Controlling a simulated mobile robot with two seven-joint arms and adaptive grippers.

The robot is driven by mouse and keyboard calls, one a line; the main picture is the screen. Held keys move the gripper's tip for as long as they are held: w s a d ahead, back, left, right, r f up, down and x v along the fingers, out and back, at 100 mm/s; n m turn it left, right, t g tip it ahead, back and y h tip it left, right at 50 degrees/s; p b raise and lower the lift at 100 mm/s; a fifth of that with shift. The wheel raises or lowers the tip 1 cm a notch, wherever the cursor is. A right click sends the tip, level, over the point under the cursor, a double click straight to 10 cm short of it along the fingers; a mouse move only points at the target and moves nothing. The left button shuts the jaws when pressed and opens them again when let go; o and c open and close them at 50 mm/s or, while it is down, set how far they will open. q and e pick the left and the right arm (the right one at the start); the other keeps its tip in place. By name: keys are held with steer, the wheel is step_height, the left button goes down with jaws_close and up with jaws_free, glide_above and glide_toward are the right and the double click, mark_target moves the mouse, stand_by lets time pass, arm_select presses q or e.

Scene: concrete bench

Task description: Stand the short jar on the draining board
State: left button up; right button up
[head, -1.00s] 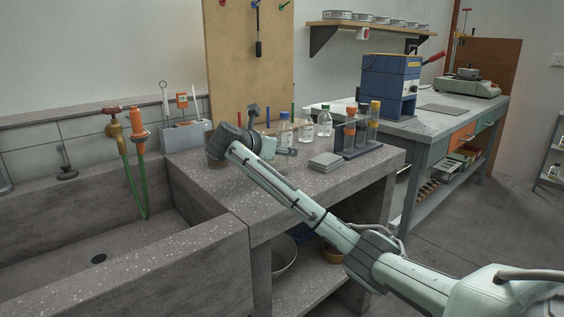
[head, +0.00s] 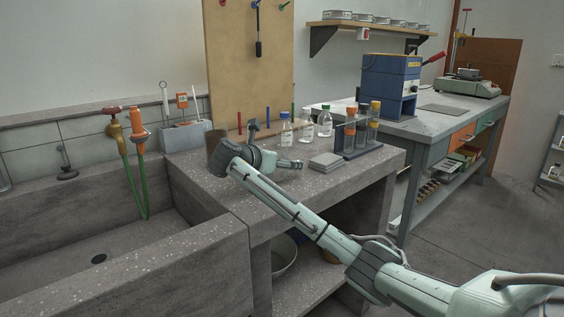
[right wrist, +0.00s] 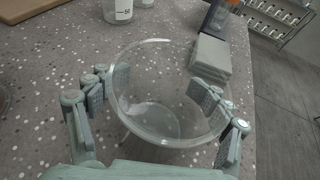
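The short jar (right wrist: 160,128) is clear glass, upright, with its open rim toward the camera in the right wrist view. My right gripper (right wrist: 160,85) has a finger on each side of it, pads against its walls. In the head view my right gripper (head: 290,164) is low over the speckled concrete top (head: 300,188) beside the sink, which looks like the draining board. I cannot make out the jar there, nor tell whether its base touches the top. My left gripper is out of view.
A stack of grey tiles (head: 326,161) lies just beyond the jar. Bottles (head: 286,130) and a tube rack (head: 358,145) stand behind. A brown pot (head: 216,150) is near my wrist. The sink (head: 120,245) is at the left; bare top lies in front.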

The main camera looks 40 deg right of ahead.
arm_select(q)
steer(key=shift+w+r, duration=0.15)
arm_select(e)
steer(key=shift+r, duration=0.1)
steer(key=shift+s+a+r, duration=0.1)
steer(key=shift+a+r, duration=0.2)
steer(key=shift+a, duration=0.15)
steer(key=v, duration=0.8)
steer(key=shift+s+a+r+p, duration=0.15)
steer(key=shift+a+r+p, duration=0.1)
steer(key=shift+a+p, duration=0.15)
steer(key=shift+p+v, duration=0.4)
steer(key=shift+v, duration=0.65)
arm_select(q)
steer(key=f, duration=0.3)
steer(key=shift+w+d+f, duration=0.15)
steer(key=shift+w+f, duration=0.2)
arm_select(e)
steer(key=shift+s, duration=0.1)
steer(key=shift+f, duration=0.1)
